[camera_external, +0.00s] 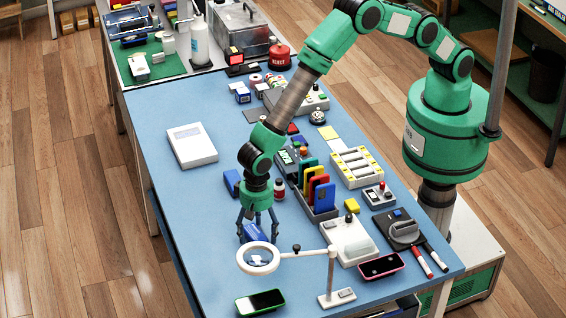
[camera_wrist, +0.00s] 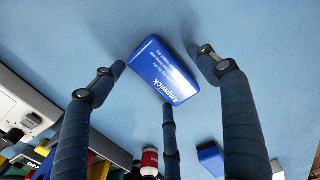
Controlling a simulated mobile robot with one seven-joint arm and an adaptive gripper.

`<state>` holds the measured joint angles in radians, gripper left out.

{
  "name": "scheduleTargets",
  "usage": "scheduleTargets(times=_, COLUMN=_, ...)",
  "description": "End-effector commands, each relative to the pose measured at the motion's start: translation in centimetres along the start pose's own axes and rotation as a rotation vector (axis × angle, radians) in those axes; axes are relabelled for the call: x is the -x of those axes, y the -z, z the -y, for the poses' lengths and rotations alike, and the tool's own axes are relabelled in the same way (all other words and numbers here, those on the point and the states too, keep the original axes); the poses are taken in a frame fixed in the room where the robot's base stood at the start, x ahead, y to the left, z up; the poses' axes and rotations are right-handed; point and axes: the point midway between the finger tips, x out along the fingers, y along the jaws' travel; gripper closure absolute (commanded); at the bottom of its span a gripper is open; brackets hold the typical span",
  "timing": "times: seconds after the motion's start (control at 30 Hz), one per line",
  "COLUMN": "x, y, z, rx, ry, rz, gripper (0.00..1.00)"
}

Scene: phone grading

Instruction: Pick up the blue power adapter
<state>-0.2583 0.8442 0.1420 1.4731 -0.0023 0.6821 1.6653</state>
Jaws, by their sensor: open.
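A blue power adapter (camera_wrist: 165,72) with white lettering lies on the blue table mat in the wrist view. In the external view the adapter (camera_external: 252,232) is partly hidden by my fingers and the magnifier ring. My gripper (camera_external: 258,228) points down over it with its fingers spread. In the wrist view the open fingers of my gripper (camera_wrist: 158,70) stand around the adapter, with one near its left end, one past its upper right and one by its lower edge. I cannot tell whether any finger touches it.
A ring magnifier (camera_external: 258,258) on a stand is close in front of my gripper. A red-and-white bottle (camera_external: 279,188) and another blue block (camera_external: 232,182) lie behind. A rack of coloured cards (camera_external: 318,195) stands to the right. The mat's left side is mostly clear.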

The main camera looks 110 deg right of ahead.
Motion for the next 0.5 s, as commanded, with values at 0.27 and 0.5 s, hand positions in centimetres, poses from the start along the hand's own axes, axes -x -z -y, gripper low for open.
scheduleTargets(times=0.27, x=0.01, y=0.00, z=0.00, rx=0.000, ry=0.000, rz=0.000, gripper=0.50)
scheduleTargets(times=0.5, x=0.04, y=0.00, z=0.02, rx=0.000, ry=0.000, rz=0.000, gripper=0.79)
